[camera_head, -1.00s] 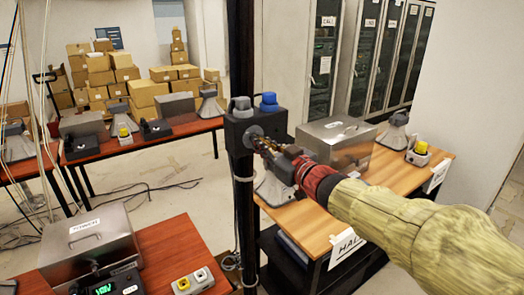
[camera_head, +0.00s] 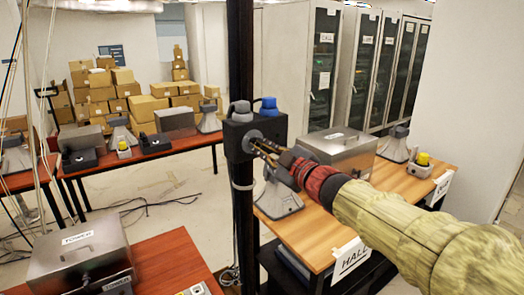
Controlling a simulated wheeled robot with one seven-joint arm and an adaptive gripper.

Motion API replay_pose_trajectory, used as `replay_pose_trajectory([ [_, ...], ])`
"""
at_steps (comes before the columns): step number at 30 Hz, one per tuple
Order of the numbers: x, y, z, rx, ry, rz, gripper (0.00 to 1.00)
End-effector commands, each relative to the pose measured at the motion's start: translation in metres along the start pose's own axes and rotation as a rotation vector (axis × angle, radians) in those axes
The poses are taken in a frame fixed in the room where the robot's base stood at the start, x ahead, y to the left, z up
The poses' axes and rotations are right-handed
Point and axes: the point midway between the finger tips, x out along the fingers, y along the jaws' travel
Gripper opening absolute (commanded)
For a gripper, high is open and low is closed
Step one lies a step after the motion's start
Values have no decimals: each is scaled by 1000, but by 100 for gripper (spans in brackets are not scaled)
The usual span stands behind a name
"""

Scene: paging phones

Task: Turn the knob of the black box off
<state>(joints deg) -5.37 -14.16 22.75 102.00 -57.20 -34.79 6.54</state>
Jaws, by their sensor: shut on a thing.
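The black box (camera_head: 238,138) is fixed to a dark upright post, with a grey plug-like piece and a blue one on its top. A round grey knob (camera_head: 252,136) is on its front face. My gripper (camera_head: 260,146) reaches in from the right, its fingertips at the knob and closed on it. The fingers hide part of the knob, so I cannot read which way it is set.
A wooden table (camera_head: 308,236) with a metal case (camera_head: 338,150) and grey horn-shaped devices stands behind my arm. A red-brown table (camera_head: 165,265) is at lower left. Cables hang at far left. The post (camera_head: 240,60) stands upright in front.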

Motion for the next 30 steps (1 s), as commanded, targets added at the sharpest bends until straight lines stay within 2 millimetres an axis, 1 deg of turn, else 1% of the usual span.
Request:
replay_pose_trajectory([
  [13, 0, -1, 1, -10, -2, -2, 0],
  [14, 0, -1, 1, -10, -2, -2, 10],
  [23, 0, -1, 1, -9, -1, -1, 26],
  [30, 0, 0, 0, -9, 0, -1, 27],
])
